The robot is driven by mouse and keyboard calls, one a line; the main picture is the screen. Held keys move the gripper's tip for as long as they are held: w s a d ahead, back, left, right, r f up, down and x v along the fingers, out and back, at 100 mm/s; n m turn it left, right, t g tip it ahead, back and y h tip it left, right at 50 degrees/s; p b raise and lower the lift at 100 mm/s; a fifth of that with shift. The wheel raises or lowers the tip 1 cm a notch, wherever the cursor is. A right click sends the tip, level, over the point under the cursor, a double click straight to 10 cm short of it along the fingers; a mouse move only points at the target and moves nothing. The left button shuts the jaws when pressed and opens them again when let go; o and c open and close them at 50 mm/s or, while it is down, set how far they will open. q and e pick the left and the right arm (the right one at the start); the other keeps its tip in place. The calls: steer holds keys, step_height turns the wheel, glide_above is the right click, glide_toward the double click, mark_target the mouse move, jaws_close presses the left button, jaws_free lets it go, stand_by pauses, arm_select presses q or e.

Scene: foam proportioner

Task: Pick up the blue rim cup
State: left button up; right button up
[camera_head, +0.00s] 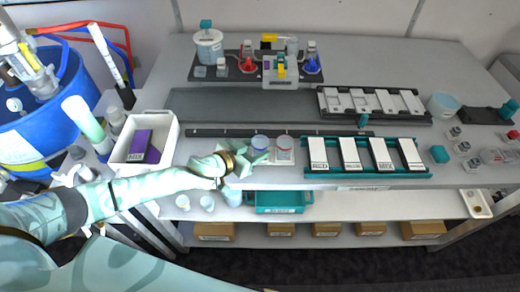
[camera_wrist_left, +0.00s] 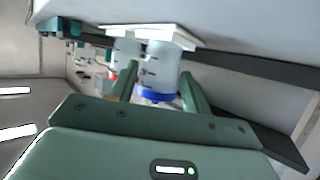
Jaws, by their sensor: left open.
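The blue rim cup (camera_head: 260,143) is a small clear cup standing near the front edge of the bench. My left gripper (camera_head: 254,156) is open and close against its near left side. In the left wrist view the clear cup body (camera_wrist_left: 160,68) and its blue rim (camera_wrist_left: 156,96) show between the two open fingers (camera_wrist_left: 160,92). Whether either finger touches the cup cannot be told. A similar cup with a red rim (camera_head: 284,143) stands just to its right. My right gripper is not in view.
A white bin with a purple box (camera_head: 146,145) stands left of my left gripper. A teal rack of white labelled plates (camera_head: 368,156) lies to the right. A dark strip (camera_head: 215,132) runs behind the cups. A lower shelf (camera_head: 330,206) holds a teal tray (camera_head: 280,202).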

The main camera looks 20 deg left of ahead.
arm_select(q)
steer(key=x, duration=0.2)
steer(key=shift+w+d+f, duration=0.15)
steer(key=shift+w, duration=0.1)
steer(key=shift+s, duration=0.1)
steer(key=shift+c, duration=0.3)
steer(key=c, duration=0.5)
steer(key=shift+c, duration=0.3)
